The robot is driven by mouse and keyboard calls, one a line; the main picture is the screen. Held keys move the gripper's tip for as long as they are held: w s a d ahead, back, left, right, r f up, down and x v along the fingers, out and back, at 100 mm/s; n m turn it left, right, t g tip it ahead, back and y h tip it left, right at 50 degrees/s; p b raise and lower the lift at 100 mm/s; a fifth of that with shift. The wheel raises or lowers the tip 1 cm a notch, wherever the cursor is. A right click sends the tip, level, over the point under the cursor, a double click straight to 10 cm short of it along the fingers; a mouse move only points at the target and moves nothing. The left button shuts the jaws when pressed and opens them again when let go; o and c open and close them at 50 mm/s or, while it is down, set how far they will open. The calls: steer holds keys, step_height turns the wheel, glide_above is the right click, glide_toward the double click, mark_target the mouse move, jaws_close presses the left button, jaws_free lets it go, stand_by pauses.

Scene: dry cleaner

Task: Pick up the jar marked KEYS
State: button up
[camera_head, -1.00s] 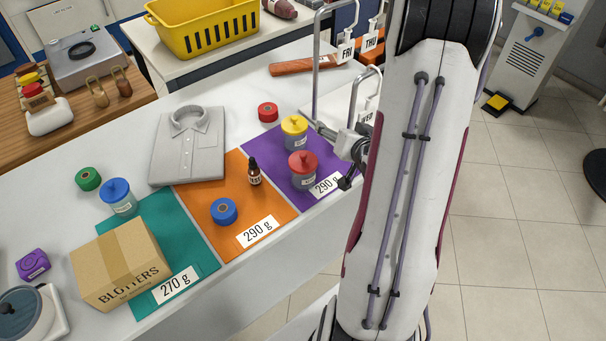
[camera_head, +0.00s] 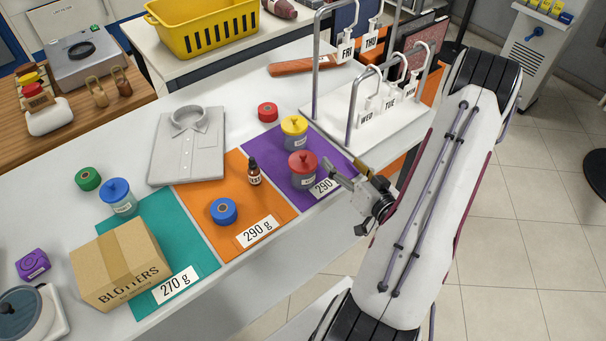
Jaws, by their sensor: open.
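Three lidded jars with small labels stand on the counter; I cannot read which is marked KEYS. The red-lidded jar (camera_head: 303,172) and the yellow-lidded jar (camera_head: 294,134) stand upright on the purple mat (camera_head: 334,164). The blue-lidded jar (camera_head: 119,197) stands at the back left of the teal mat (camera_head: 190,255). My gripper (camera_head: 335,174) is open and empty, just right of the red-lidded jar, over the front edge of the purple mat. It partly covers that mat's 290 g card.
A white rack with tagged hooks (camera_head: 388,128) stands right of the purple mat. A brown dropper bottle (camera_head: 254,173) and blue tape roll (camera_head: 224,211) are on the orange mat (camera_head: 276,208). A folded shirt (camera_head: 188,148), red roll (camera_head: 268,112) and BLOTTERS box (camera_head: 120,265) are nearby.

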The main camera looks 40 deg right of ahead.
mark_target(311, 176)
steer(key=shift+s+a+f+t, duration=0.1)
steer(key=shift+s+a+t, duration=0.1)
steer(key=shift+s, duration=0.2)
steer(key=shift+s+a+f+t, duration=0.1)
steer(key=shift+s+a+t, duration=0.1)
steer(key=shift+s, duration=0.15)
steer(key=shift+a+r+n+t+y, duration=0.25)
steer(key=shift+a+n+y, duration=0.55)
steer(key=shift+a+n, duration=0.6)
steer(key=shift+a+r+n+t+y, duration=0.15)
steer(key=shift+a+n+t+y, duration=0.2)
steer(key=shift+a+n+y, duration=0.75)
steer(key=shift+a+r+n+t+y, duration=0.25)
steer(key=shift+a+n+y, duration=0.25)
steer(key=shift+a+n, duration=1.2)
steer(key=shift+w+a+f, duration=0.1)
steer(key=shift+w, duration=1.2)
steer(key=shift+w, duration=2.6)
steer(key=c, duration=1.5)
